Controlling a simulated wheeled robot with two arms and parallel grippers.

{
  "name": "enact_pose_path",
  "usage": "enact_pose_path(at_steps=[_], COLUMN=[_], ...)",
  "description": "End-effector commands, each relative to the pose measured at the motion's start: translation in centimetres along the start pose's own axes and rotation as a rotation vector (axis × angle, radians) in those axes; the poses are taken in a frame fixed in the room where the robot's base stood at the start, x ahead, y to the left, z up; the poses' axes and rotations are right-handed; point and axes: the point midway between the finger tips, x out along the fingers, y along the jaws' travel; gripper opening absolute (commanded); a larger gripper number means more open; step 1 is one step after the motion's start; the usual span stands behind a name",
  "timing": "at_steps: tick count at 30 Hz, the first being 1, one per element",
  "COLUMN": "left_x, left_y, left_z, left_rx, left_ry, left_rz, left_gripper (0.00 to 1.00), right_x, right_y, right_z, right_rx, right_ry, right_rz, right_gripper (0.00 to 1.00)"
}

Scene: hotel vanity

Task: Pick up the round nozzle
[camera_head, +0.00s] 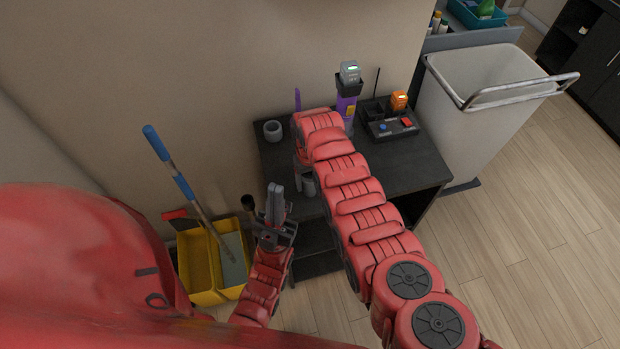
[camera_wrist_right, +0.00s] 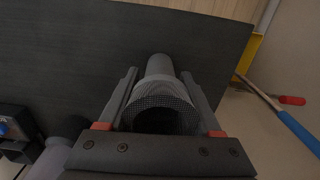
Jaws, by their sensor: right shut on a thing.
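The round nozzle (camera_wrist_right: 160,88) is a grey cylinder with a meshed, dark open end, seen in the right wrist view. My right gripper (camera_wrist_right: 160,98) is shut on it, with a finger along each side. In the head view, the nozzle (camera_head: 309,187) shows partly below my right gripper (camera_head: 303,172), near the front edge of the dark table. My right arm hides part of both. My left gripper (camera_head: 275,203) is in front of the table, pointing up, its fingers together with nothing visible between them.
On the dark table (camera_head: 415,170) stand a small grey cup-like piece (camera_head: 273,130), a purple device (camera_head: 346,105) and a black tray (camera_head: 388,125) with small parts. A yellow mop bucket (camera_head: 200,264) is at left. A white bin (camera_head: 470,120) is at right.

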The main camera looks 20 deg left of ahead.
Motion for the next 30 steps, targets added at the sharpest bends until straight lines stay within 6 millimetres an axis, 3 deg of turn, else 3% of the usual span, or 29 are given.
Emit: enact_pose_path(at_steps=[1, 3, 20, 25, 27, 30], left_x=[0.0, 0.0, -0.6, -2.2, -2.0, -1.9], left_y=[0.0, 0.0, 0.0, 0.1, 0.1, 0.1], left_z=[0.0, 0.0, 0.1, 0.4, 0.3, 0.3], left_rx=[0.0, 0.0, 0.0, 0.0, 0.0, 0.0], left_ry=[0.0, 0.0, 0.0, 0.0, 0.0, 0.0], left_rz=[0.0, 0.0, 0.0, 0.0, 0.0, 0.0], left_gripper=[0.0, 0.0, 0.0, 0.0, 0.0, 0.0], right_x=[0.0, 0.0, -0.8, -2.5, -3.5, -3.5], right_y=[0.0, 0.0, 0.0, 0.1, 0.1, 0.1], right_z=[0.0, 0.0, -0.1, -0.3, 0.2, 1.5], right_rx=[0.0, 0.0, 0.0, 0.001, 0.0, 0.0], right_ry=[0.0, 0.0, 0.002, 0.011, 0.008, 0.004], right_rz=[0.0, 0.0, 0.0, 0.0, 0.001, 0.001], right_gripper=[0.19, 0.09, 0.09, 0.09, 0.09, 0.09])
